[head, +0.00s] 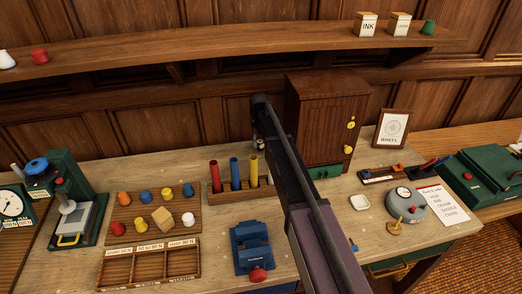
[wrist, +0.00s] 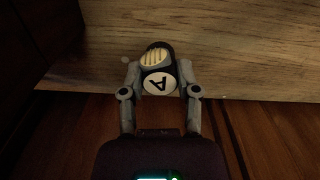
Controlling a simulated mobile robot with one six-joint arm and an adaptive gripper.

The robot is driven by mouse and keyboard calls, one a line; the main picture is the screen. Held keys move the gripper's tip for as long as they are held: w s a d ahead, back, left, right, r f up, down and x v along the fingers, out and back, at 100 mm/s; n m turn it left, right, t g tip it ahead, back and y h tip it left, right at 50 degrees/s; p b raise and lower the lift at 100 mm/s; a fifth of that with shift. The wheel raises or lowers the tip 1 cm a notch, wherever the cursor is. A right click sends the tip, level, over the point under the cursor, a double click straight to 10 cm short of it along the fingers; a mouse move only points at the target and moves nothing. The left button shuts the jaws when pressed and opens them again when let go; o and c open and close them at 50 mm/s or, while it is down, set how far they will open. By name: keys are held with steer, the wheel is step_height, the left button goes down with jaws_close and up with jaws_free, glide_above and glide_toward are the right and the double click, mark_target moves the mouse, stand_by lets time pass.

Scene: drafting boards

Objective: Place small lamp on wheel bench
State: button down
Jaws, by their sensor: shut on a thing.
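My gripper (wrist: 160,70) is shut on a small dark thing with a ribbed cream face and a round pale disc marked A, which looks like the small lamp (wrist: 158,84). One finger is on each side of it. In the head view my gripper (head: 260,138) is at the back of the wooden bench (head: 215,278), left of the brown cabinet, and my arm hides most of it. A framed sign reading WHEEL (head: 393,129) stands at the back right of this bench. I cannot tell whether the lamp touches the bench top.
The brown cabinet (head: 327,118) stands close right of my gripper. A rack of coloured tubes (head: 234,191) is in front of it. A blue device (head: 253,248), a peg board (head: 153,210) and a grey dial device (head: 406,206) also stand there. A shelf (head: 220,44) runs above.

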mark_target(260, 149)
steer(key=shift+f, duration=0.1)
steer(key=shift+f+b, duration=1.8)
steer(key=shift+b, duration=0.1)
steer(key=shift+f, duration=0.15)
steer(key=shift+c, duration=1.7)
jaws_free()
step_height(260, 149, up, 12)
steer(key=p, duration=1.2)
steer(key=shift+r, duration=0.2)
